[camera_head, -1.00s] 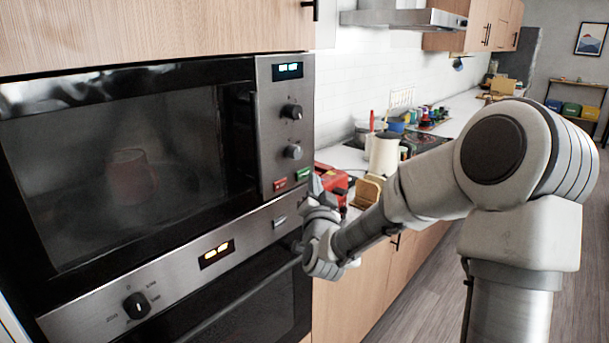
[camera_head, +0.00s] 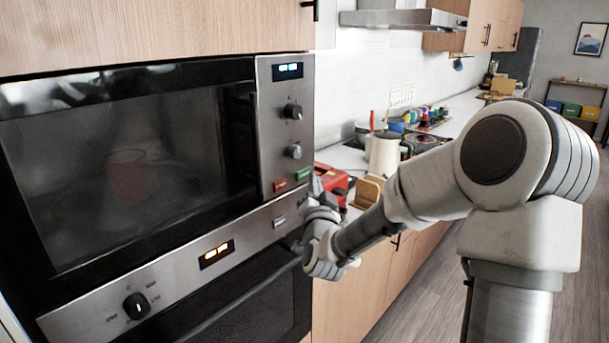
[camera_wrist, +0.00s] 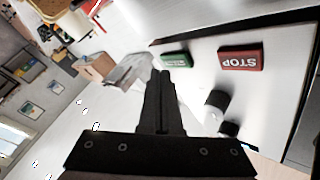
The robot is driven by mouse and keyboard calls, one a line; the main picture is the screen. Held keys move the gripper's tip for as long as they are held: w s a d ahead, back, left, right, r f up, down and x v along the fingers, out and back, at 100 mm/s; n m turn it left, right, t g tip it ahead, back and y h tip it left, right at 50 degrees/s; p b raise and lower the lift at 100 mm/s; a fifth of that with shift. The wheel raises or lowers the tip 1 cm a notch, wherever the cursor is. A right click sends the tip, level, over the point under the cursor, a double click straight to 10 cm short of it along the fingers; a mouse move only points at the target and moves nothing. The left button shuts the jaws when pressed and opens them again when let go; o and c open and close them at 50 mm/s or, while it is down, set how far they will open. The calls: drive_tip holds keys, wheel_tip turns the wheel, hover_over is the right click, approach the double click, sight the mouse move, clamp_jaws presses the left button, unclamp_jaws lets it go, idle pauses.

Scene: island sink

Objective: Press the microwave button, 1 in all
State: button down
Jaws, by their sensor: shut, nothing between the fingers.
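The microwave (camera_head: 120,165) is built into the cabinet at the left in the head view, its door shut. Its right-hand panel carries a green button (camera_head: 303,174) and a red button (camera_head: 280,185) to its left. In the wrist view the green button (camera_wrist: 177,60) lies just beyond my fingertips, and the red STOP button (camera_wrist: 241,60) is to the right. My gripper (camera_wrist: 163,76) is shut and empty, its tips close to the green button. I cannot tell whether they touch it. In the head view my gripper (camera_head: 315,188) is at the panel's lower right edge.
A faint red item (camera_head: 128,172) shows behind the microwave glass. Two knobs (camera_head: 292,112) sit above the buttons. An oven (camera_head: 240,300) is below.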

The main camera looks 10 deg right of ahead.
drive_tip(key=shift+w+a, duration=0.1)
drive_tip(key=shift+w, duration=0.05)
idle(0.4)
drive_tip(key=shift+w+a+b, duration=0.15)
drive_tip(key=shift+w+b, duration=0.05)
drive_tip(key=shift+b, duration=0.2)
